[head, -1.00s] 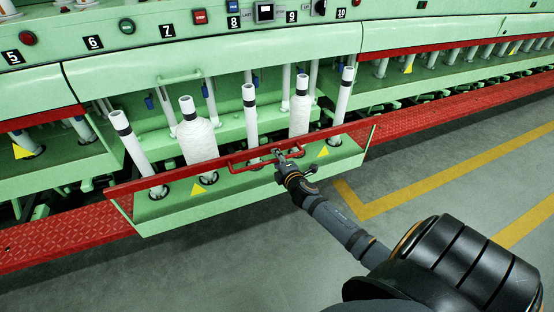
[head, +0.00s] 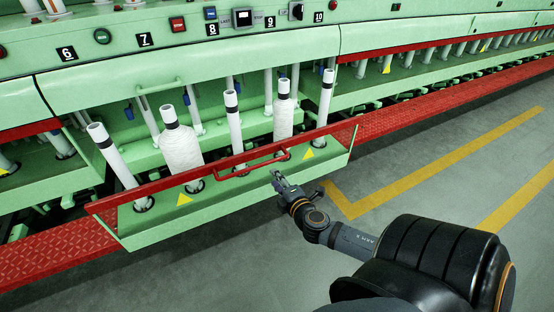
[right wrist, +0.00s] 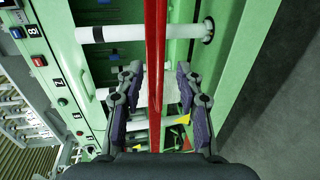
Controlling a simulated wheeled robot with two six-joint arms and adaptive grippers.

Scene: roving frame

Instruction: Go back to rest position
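My right gripper (head: 277,176) is in front of the pulled-out green drawer (head: 240,198), just off the right end of the red handle (head: 252,163) on its red top rail. In the right wrist view the gripper (right wrist: 159,88) has its two fingers spread apart. A red bar (right wrist: 156,40) runs down the picture between and beyond them, and nothing is held. My left gripper is not in view.
Several white tubes stand in the drawer, and two carry yarn, one a large wound bobbin (head: 182,150). A red tread strip (head: 430,103) runs along the machine. Grey floor with yellow lines (head: 440,165) is clear at the right.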

